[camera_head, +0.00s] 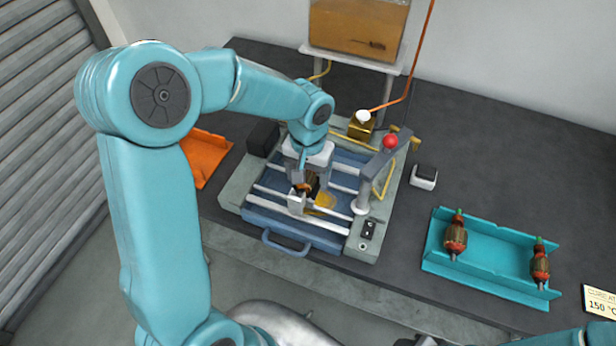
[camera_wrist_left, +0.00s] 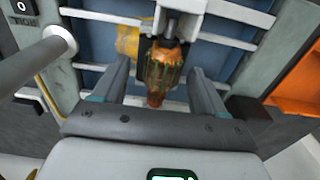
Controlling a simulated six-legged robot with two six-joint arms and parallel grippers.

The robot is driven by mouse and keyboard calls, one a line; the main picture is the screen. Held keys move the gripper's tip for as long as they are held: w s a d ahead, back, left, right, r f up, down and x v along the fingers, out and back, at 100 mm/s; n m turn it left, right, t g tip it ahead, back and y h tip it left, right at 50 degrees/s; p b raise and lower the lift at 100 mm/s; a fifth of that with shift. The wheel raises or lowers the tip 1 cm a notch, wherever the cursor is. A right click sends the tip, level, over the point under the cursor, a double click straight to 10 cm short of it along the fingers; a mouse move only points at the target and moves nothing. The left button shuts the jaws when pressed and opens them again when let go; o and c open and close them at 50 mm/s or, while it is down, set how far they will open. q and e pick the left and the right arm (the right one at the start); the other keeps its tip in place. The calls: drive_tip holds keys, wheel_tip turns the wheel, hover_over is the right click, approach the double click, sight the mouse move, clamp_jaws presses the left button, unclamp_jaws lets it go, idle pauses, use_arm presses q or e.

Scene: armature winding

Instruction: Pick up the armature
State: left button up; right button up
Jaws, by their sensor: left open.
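An armature (camera_wrist_left: 163,78) with a dark top and copper-orange winding is in the wrist view. It sits at a grey holder in the winding machine (camera_head: 232,190), over the blue bed with white rails. In the head view it shows small and partly hidden (camera_head: 303,187) below my left gripper (camera_head: 306,183). My left gripper is open, with one finger on each side of the armature and a visible gap to both in the wrist view (camera_wrist_left: 160,72). Two other armatures, one on the left (camera_head: 456,237) and one on the right (camera_head: 540,264), stand in a teal tray (camera_head: 490,244).
A post with a red knob (camera_head: 390,141) rises right of the bed. A brass block (camera_head: 360,124) and a tank (camera_head: 358,25) on a stand are behind. An orange bin (camera_head: 205,157) lies left.

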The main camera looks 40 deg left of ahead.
use_arm(q)
drive_tip(key=shift+w, duration=0.1)
drive_tip(key=c, duration=1)
drive_tip(key=shift+c, duration=1.4)
